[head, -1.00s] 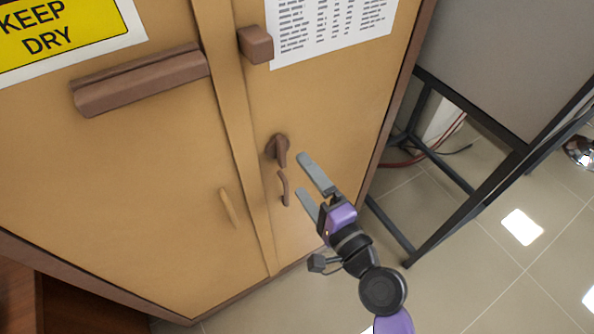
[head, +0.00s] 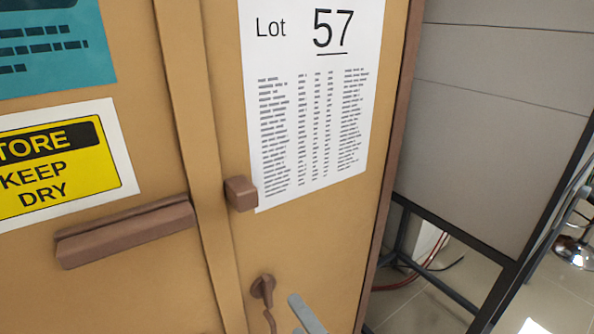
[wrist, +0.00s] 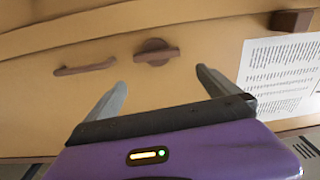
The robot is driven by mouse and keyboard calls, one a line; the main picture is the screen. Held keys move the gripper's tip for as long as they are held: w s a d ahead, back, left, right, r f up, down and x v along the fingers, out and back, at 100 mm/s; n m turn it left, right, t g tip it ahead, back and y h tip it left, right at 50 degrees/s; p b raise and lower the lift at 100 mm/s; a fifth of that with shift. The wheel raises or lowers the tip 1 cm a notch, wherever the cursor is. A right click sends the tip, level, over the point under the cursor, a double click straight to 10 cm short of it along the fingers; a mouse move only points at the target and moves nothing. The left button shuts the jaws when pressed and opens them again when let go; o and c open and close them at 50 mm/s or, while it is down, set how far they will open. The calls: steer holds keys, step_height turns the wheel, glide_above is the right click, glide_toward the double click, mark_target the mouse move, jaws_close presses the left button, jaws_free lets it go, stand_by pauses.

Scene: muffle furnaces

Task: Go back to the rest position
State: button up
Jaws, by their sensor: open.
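My gripper (wrist: 162,92) is open, with its two grey fingers spread and nothing between them in the wrist view. It points at the tan cabinet door, apart from it as far as I can tell. In the head view only one grey fingertip shows at the bottom edge; the rest of my arm is out of frame. Ahead of the fingers in the wrist view are a brown turn latch (wrist: 156,52) and a slim brown handle (wrist: 85,66). The latch also shows in the head view (head: 263,288).
The tan cabinet (head: 330,235) fills most of the head view. Its long brown handle (head: 125,235) and brown block (head: 240,194) stick out. A yellow "KEEP DRY" sign (head: 60,165) and a "Lot 57" sheet (head: 315,100) are on it. A dark-framed stand (head: 480,290) is at right.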

steer(key=s+d+n+t+h, duration=0.2)
steer(key=s+d+n+h, duration=0.45)
steer(key=s+d, duration=0.7)
steer(key=s+d+n+g+h, duration=0.1)
steer(key=s+d+n, duration=0.1)
steer(key=s, duration=0.8)
steer(key=s+d+n+g+h, duration=0.1)
steer(key=s+d+n+h, duration=0.1)
steer(key=s, duration=0.8)
steer(key=shift+s+d+r+g, duration=0.3)
steer(key=shift+s+d+g, duration=0.1)
steer(key=shift+d, duration=0.4)
steer(key=shift+c, duration=0.2)
